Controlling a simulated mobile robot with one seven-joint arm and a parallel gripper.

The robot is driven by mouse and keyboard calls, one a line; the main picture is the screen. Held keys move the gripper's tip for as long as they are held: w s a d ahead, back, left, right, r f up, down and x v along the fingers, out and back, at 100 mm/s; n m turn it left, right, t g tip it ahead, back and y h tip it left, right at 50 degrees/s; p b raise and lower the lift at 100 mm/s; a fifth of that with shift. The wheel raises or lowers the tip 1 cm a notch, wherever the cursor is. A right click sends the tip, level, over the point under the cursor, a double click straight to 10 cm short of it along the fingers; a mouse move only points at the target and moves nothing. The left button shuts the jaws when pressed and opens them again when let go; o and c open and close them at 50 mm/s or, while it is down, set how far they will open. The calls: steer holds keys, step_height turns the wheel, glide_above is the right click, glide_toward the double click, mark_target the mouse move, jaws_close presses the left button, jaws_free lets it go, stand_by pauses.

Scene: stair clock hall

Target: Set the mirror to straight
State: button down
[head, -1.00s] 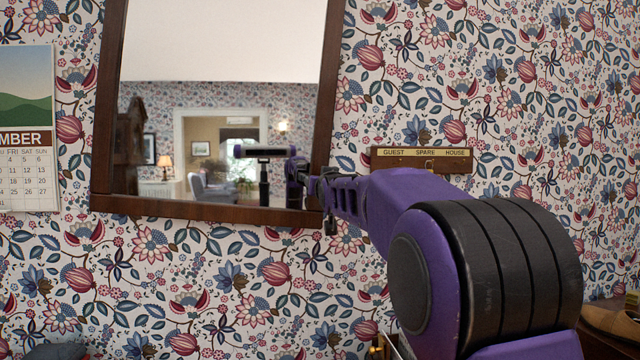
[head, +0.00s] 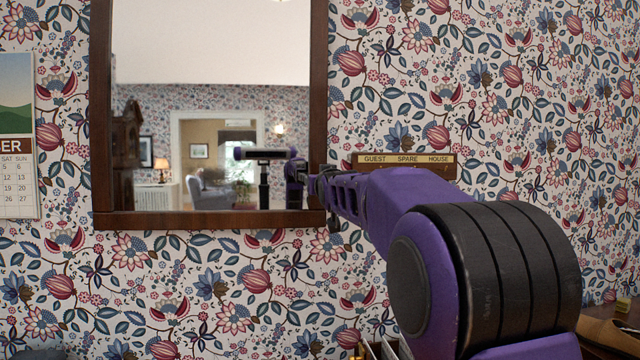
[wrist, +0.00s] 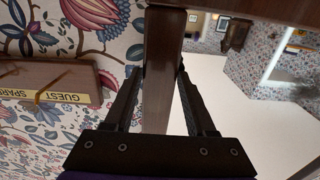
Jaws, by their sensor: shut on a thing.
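The mirror (head: 200,220) hangs on the flowered wall in the head view, in a dark brown wooden frame. Its sides look upright and its bottom rail nearly level; its top is out of view. My gripper (head: 322,186) is at the lower right corner of the frame. In the wrist view my gripper (wrist: 162,78) has one finger on each side of the frame's side rail (wrist: 160,108), shut on it. The glass shows the room and my own reflection. My arm hides part of the wall to the right.
A key rack (head: 405,160) labelled GUEST, SPARE, HOUSE is on the wall close to the right of the mirror, partly behind my arm. A calendar (head: 17,150) hangs at the far left. A brown object (head: 612,335) lies low at the right. Bare wall lies below the mirror.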

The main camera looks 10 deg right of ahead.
steer(key=shift+d+r, duration=0.25)
steer(key=shift+d, duration=0.1)
steer(key=shift+c, duration=1.1)
jaws_free()
steer(key=shift+a+f, duration=0.1)
steer(key=shift+s, duration=0.15)
